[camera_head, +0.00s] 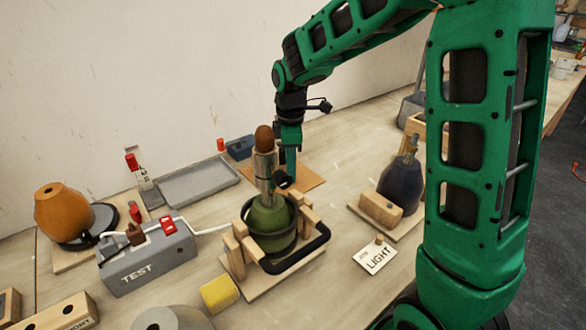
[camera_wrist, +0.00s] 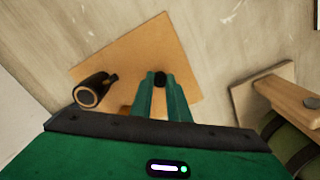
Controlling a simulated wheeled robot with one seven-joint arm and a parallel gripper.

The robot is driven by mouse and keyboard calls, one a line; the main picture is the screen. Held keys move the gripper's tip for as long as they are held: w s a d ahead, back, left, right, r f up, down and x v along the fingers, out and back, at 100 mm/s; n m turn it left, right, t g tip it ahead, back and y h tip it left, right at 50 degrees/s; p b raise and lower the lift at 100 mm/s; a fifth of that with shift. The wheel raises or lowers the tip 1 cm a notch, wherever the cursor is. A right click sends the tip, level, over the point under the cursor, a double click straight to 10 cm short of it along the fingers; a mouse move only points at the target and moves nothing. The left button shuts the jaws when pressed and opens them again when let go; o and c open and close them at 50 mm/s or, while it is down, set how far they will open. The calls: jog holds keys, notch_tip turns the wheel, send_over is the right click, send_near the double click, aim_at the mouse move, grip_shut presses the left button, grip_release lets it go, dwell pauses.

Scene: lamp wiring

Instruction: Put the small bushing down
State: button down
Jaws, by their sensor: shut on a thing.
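Whether the bushing touches the board, I cannot tell. In the head view my gripper (camera_head: 290,176) points down at the tan board (camera_head: 311,179), just behind the green lamp body (camera_head: 268,217). The fingertips are partly hidden there by the upright metal piece with a brown top (camera_head: 264,138).
A dark cylinder with a pale ring end (camera_wrist: 92,93) is at the board's left part in the wrist view. The wooden cradle (camera_head: 232,250) holds the green lamp body close by. A grey tray (camera_head: 200,183) lies left, a dark bottle-shaped body (camera_head: 401,185) right.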

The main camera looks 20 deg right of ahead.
jog(key=c, duration=1.7)
grip_release()
jog(key=shift+f, duration=0.1)
notch_tip(320, 180, up, 12)
jog(key=shift+r, duration=0.15)
